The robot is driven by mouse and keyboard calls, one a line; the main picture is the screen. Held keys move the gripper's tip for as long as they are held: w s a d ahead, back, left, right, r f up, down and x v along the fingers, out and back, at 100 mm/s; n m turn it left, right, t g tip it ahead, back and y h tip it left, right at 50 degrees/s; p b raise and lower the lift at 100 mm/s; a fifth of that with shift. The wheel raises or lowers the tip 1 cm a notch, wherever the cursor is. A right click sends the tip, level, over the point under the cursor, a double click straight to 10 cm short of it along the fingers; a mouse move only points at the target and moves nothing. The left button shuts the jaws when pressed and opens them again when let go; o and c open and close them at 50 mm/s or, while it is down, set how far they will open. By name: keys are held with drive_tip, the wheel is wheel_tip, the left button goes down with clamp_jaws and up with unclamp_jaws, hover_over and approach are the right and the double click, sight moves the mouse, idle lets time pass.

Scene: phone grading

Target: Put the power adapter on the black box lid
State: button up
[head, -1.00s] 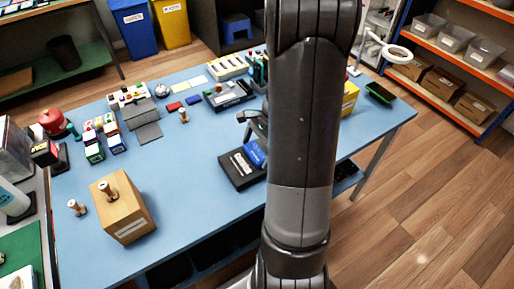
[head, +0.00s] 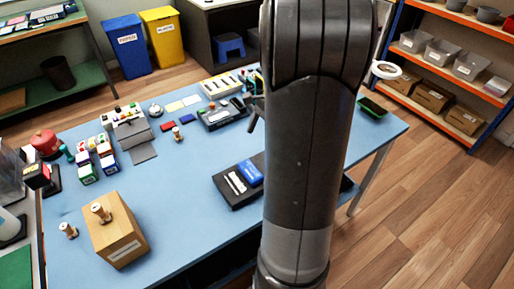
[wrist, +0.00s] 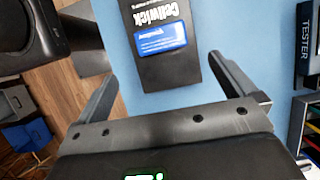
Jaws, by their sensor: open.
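The black box lid (wrist: 170,72) with white "Cellwick" lettering lies flat on the blue table in the wrist view. It also shows in the head view (head: 232,200), partly behind my arm. A blue labelled block rests on the lid (wrist: 160,39); it appears in the head view too (head: 250,172). I take it to be the power adapter, but its label is too small to read. My gripper (wrist: 163,67) is open and empty, its fingers spread either side of the lid and apart from the block. In the head view my arm hides most of the gripper.
A tester (wrist: 308,45) lies right of the lid in the wrist view. Small boxes and trays line the table's back. The table's middle, left of the lid, is clear.

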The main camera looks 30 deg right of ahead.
drive_tip(key=s+a+r+n+t+h, duration=0.2)
drive_tip(key=s+a+r+n, duration=0.4)
drive_tip(key=a+n, duration=0.3)
drive_tip(key=s+a+r+n+t+h, duration=0.2)
drive_tip(key=s+a+r+n+t, duration=0.1)
drive_tip(key=s+a+r+n, duration=0.4)
drive_tip(key=shift+a+r+n+t, duration=0.35)
drive_tip(key=shift+a+n, duration=0.65)
drive_tip(key=shift+a, duration=1)
